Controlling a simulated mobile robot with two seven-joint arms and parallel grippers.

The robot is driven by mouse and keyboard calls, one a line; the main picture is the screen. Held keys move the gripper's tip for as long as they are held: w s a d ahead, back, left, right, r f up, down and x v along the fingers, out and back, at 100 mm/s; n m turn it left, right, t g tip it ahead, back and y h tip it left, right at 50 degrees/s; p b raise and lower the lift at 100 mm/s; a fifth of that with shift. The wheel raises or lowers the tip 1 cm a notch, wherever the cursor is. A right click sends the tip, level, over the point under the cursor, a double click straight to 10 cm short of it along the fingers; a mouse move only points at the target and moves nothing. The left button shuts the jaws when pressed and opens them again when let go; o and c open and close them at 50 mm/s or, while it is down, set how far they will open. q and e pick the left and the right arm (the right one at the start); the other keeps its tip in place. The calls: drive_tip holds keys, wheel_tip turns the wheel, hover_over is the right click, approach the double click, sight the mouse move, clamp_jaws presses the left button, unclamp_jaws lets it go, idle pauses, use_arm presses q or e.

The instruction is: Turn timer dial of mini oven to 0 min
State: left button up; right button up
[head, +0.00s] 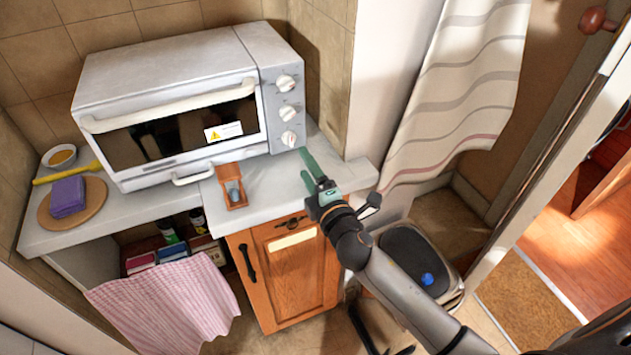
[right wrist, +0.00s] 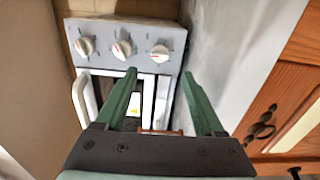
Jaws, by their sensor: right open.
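The mini oven (head: 170,80) is a white toaster oven on the counter, also seen in the right wrist view (right wrist: 115,28). Its right-hand panel has three white dials in a column: top (head: 286,83), middle (head: 287,112) and bottom (head: 289,138). In the right wrist view they lie in a row, the bottom dial (right wrist: 159,53) at right, with red marks on them. Which one is the timer, and its setting, I cannot read. My right gripper (head: 304,162) has green fingers; it is open and empty, below and right of the bottom dial, apart from it. My left gripper is out of view.
On the counter are a small wooden holder (head: 231,187), a round board with a purple sponge (head: 68,196) and a small bowl (head: 60,157). A wall corner (head: 345,90) stands close right of the oven. A wooden cabinet (head: 290,270) is below.

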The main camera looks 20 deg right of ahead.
drive_tip(key=shift+s+d, duration=0.1)
drive_tip(key=shift+s, duration=2.2)
drive_tip(key=s+d+f+m+g+h, duration=0.3)
drive_tip(key=s+d+f+m+g, duration=0.4)
drive_tip(key=s+m, duration=0.35)
drive_tip(key=s+a+f+m+g+y, duration=0.1)
drive_tip(key=s+a+f+m+g, duration=0.2)
drive_tip(key=s, duration=0.5)
drive_tip(key=s+a+f+m+g+y, duration=0.25)
drive_tip(key=s+f+g, duration=0.2)
drive_tip(key=s, duration=0.35)
drive_tip(key=w+a+f+t, duration=0.1)
drive_tip(key=w+f+t, duration=0.1)
drive_tip(key=f, duration=0.2)
drive_tip(key=w+a+f+t+y, duration=0.1)
drive_tip(key=w+a+f+t, duration=0.1)
drive_tip(key=f, duration=0.3)
drive_tip(key=shift+w+a+f+m+t, duration=0.2)
drive_tip(key=shift+w+f+m+t, duration=0.15)
drive_tip(key=shift+t, duration=0.4)
